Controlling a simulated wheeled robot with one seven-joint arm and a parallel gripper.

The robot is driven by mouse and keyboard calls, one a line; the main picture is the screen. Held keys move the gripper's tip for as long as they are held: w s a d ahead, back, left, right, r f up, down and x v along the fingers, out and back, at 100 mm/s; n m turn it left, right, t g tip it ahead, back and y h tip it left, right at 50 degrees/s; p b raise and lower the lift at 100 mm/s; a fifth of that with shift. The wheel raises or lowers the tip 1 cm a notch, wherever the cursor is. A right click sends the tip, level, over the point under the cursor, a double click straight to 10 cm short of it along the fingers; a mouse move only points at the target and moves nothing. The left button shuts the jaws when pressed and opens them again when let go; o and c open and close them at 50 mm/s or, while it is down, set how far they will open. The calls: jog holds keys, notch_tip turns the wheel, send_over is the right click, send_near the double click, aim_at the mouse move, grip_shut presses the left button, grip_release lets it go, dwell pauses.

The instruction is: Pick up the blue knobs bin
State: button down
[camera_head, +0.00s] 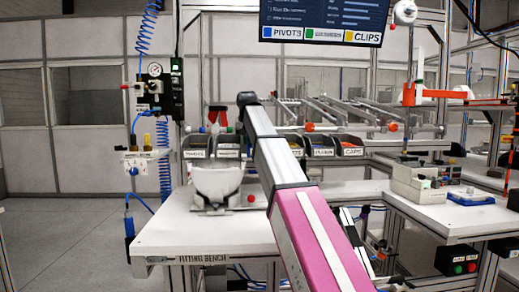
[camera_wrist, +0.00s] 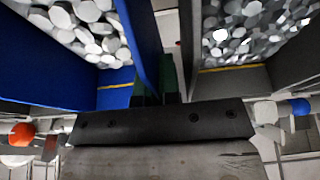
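In the wrist view a blue bin (camera_wrist: 115,98) full of pale grey and white round pieces, perhaps the knobs, fills the upper left. Its right side wall runs down to my gripper (camera_wrist: 160,90). The two dark green fingertips stand close together at this wall, one on the bin side and one toward the gap on the right. I cannot tell whether they press on the wall. In the head view my pink and silver arm reaches to the bin row and my gripper is hidden. I cannot pick out the blue bin there.
A grey bin (camera_wrist: 228,82) of similar pieces stands close on the right in the wrist view. In the head view several labelled bins, including the caps bin (camera_head: 351,152), line the back of the white fitting bench (camera_head: 185,236). A white helmet shell (camera_head: 217,181) stands on it.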

jog(key=shift+r, duration=1.25)
jog(key=shift+s, duration=0.1)
jog(key=s, duration=1)
dwell(0.8)
